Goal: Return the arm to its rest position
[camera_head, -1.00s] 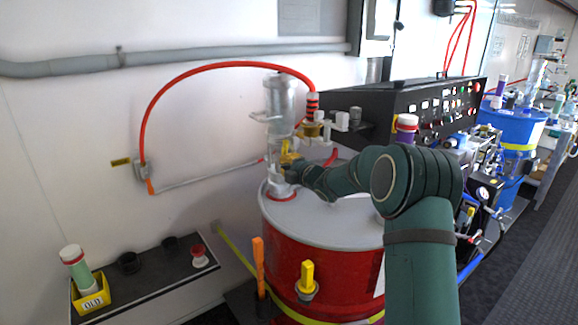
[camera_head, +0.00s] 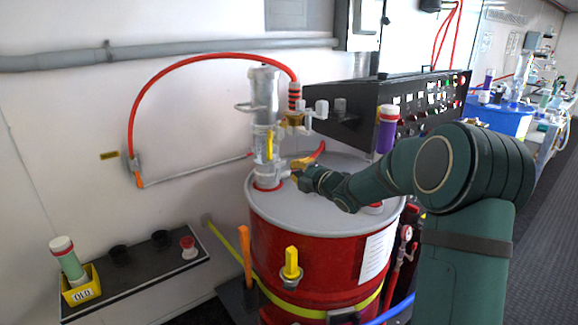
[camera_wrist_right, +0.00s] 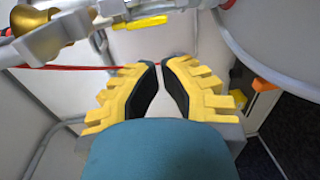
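My right gripper (camera_head: 298,169) has yellow fingers and is just right of the clear fitting (camera_head: 268,177) on top of the red drum (camera_head: 325,255). I cannot tell the exact depth between them. In the right wrist view my right gripper (camera_wrist_right: 161,62) shows both black finger pads with a narrow empty gap between the tips. It holds nothing. My right arm reaches in from the lower right, bent at the elbow. A yellow valve handle (camera_head: 269,145) stands upright on the fitting, left of the gripper. My left gripper is not in view.
A brass-and-white valve (camera_head: 297,121) with a red hose (camera_head: 190,75) is above the gripper. A black control panel (camera_head: 410,105) and a purple bottle (camera_head: 387,130) stand behind my arm. A black shelf (camera_head: 150,270) is lower left.

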